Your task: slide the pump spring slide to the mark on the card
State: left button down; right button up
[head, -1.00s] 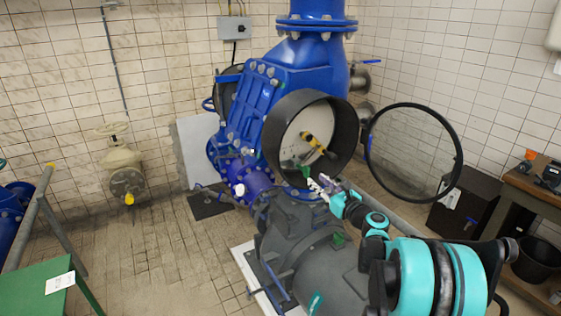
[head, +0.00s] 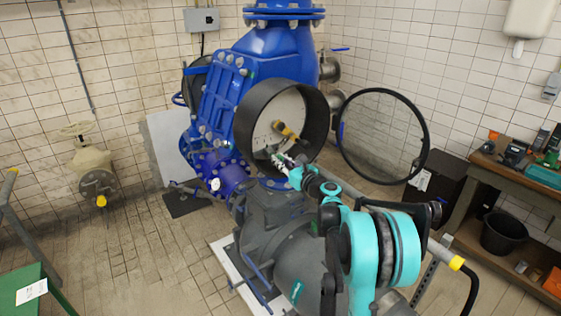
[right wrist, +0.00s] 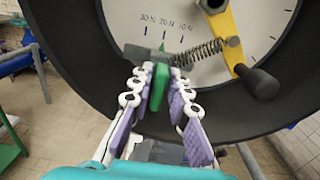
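The pump spring slide (right wrist: 150,58) is a grey bar with a green tab (right wrist: 158,86), under scale ticks marked 30 N, 20 N and 10 N on a white dial face (right wrist: 265,18). A coil spring (right wrist: 200,52) runs from it to a yellow lever (right wrist: 228,40) with a black knob. My right gripper (right wrist: 157,82) has its two fingers on either side of the green tab; whether they press on it I cannot tell. In the head view my right gripper (head: 282,163) reaches into the round housing (head: 242,130). A white card (head: 31,291) lies on the green stand, its writing unreadable. My left gripper is out of view.
An open round glass cover (head: 382,137) stands to the right of the housing. Blue pump pipework (head: 222,95) surrounds it. A workbench (head: 520,184) with tools and a black bucket (head: 505,232) are at the right.

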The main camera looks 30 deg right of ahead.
grip_shut()
jog(key=a, duration=0.3)
jog(key=shift+s, duration=0.15)
jog(key=shift+a, duration=0.2)
jog(key=shift+o, duration=2.3)
grip_release()
jog(key=shift+o, duration=0.7)
